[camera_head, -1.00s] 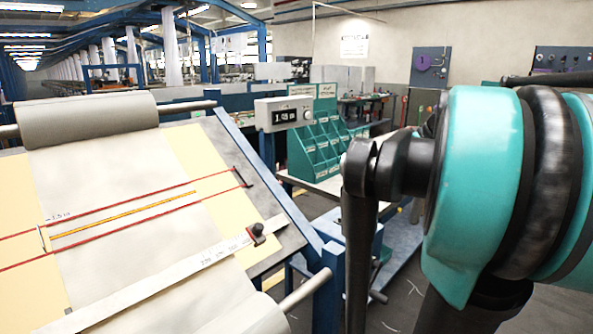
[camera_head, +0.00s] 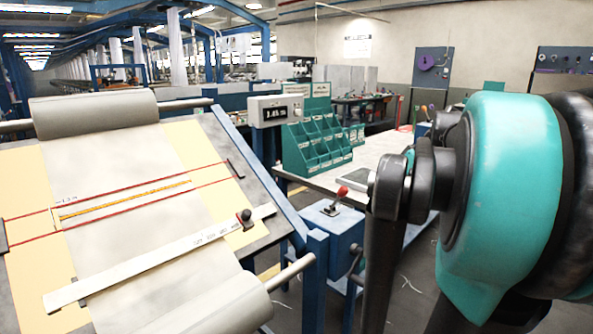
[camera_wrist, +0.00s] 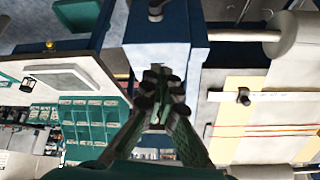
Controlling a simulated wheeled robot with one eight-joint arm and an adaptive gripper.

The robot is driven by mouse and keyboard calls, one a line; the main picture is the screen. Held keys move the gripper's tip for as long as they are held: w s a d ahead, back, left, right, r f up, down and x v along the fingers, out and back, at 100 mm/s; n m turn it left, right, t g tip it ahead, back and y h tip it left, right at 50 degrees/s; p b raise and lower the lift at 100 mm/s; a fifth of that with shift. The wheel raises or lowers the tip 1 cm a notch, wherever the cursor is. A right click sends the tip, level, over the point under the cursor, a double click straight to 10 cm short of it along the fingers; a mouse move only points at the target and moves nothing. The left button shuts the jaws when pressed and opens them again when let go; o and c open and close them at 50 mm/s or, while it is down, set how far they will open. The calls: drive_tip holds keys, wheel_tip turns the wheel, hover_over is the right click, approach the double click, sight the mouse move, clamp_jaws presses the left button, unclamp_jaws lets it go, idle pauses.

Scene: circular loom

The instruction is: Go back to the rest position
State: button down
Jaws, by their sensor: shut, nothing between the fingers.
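My gripper (camera_wrist: 160,78) shows in the wrist view with its two fingers drawn together, shut and empty. It hangs in front of a blue box with a grey top (camera_wrist: 160,45), and I cannot tell the gap between them. In the head view my teal and black arm fills the right side, and the gripper itself is not visible there. The same blue box (camera_head: 330,222) carries a red-knobbed lever (camera_head: 341,192) and stands left of my arm.
A sloped board with grey cloth (camera_head: 115,165), red cords and a white ruler (camera_head: 160,258) lies at left. A white table (camera_head: 370,158) holds green bins (camera_head: 317,143). A display box (camera_head: 276,110) stands beside it.

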drive_tip(key=s+a+f+m+h, duration=0.1)
drive_tip(key=s+a+f+m, duration=0.1)
drive_tip(key=s+f, duration=0.3)
drive_tip(key=s+a+f+m+h, duration=0.1)
drive_tip(key=s+f, duration=0.5)
drive_tip(key=f, duration=0.8)
drive_tip(key=s+a+f+m+g+h, duration=0.1)
drive_tip(key=s+a+f, duration=0.3)
drive_tip(key=f, duration=0.5)
drive_tip(key=shift+s+a+f+m+h, duration=0.15)
drive_tip(key=shift+s+m+h, duration=0.45)
drive_tip(key=shift+s+m, duration=0.25)
